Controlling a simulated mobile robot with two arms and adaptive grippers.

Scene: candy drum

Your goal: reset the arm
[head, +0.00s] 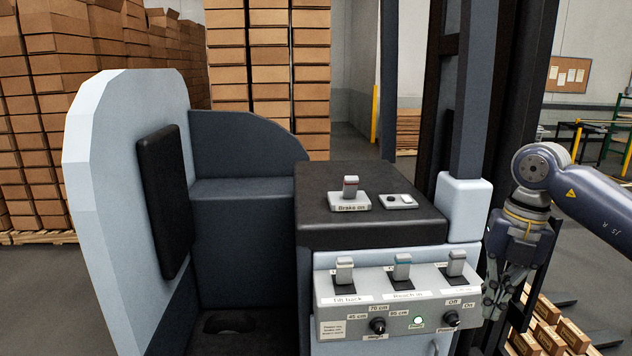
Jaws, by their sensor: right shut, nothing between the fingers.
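My right gripper (495,300) hangs from my right arm at the right of the head view. Its fingers point down and are shut with nothing visible between them. It is close to the right end of the grey control panel (345,298); I cannot tell whether it touches. The panel carries three levers, two dark knobs and a lit green-white light (418,321). A brake switch (350,190) with a red mark stands on the black console top (315,225). My left gripper is not in view.
The forklift's pale side wall with a black pad (163,200) stands at left. A mast post (472,100) rises behind the panel. Small boxes (548,310) lie on a pallet at lower right. Stacked cartons (105,60) fill the back left.

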